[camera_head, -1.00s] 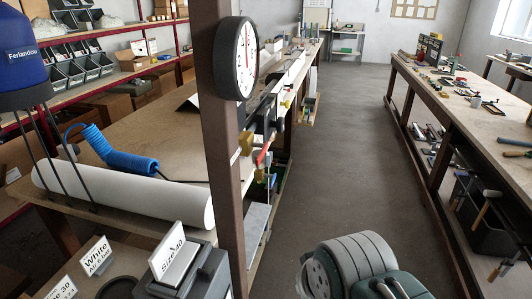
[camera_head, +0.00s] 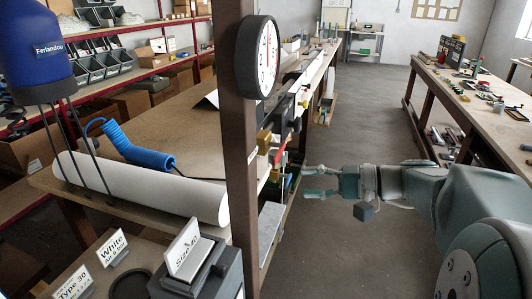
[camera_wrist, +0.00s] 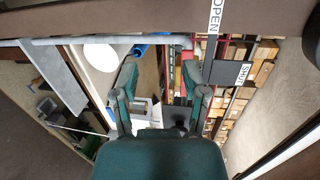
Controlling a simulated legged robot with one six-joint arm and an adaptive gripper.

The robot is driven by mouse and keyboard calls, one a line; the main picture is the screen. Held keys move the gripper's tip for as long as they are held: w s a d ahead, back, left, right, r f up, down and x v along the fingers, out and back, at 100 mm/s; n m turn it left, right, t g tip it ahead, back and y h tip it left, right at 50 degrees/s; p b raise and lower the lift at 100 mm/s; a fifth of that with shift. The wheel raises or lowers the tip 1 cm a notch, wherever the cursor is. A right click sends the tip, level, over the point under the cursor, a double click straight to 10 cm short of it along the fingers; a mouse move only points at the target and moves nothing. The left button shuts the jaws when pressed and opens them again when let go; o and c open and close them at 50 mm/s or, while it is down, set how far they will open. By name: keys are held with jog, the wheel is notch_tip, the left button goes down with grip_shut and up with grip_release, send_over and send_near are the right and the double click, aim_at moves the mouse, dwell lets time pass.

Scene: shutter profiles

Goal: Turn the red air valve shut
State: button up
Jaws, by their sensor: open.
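The red valve handle (camera_head: 279,158) shows in the head view on the bench's right edge, beside the brown post, below a yellow fitting (camera_head: 264,141). My gripper (camera_head: 307,182) is open and empty, pointing left, a little right of the handle and apart from it. In the wrist view my gripper (camera_wrist: 160,80) has its two fingers spread. An OPEN label (camera_wrist: 216,17) and a SHUT label (camera_wrist: 243,72) show at the upper right there. Red parts lie behind the right fingertip, but I cannot tell whether they are the handle or shelf frames.
The brown post (camera_head: 241,170) with a round dial gauge (camera_head: 262,57) stands just left of the valve. The bench (camera_head: 200,118) holds a white roll (camera_head: 140,188) and a blue coiled hose (camera_head: 135,150). The aisle floor (camera_head: 350,125) is clear; another bench (camera_head: 470,95) stands at right.

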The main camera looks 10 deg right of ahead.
aim_at(278, 159)
jog(key=w+d+r+t+y, duration=0.1)
jog(key=w+d+r+t, duration=0.1)
jog(key=d, duration=0.2)
jog(key=x, duration=1)
jog(key=shift+w+a+r, duration=0.1)
jog(key=shift+w+a, duration=0.05)
jog(key=shift+a, duration=0.25)
grip_shut()
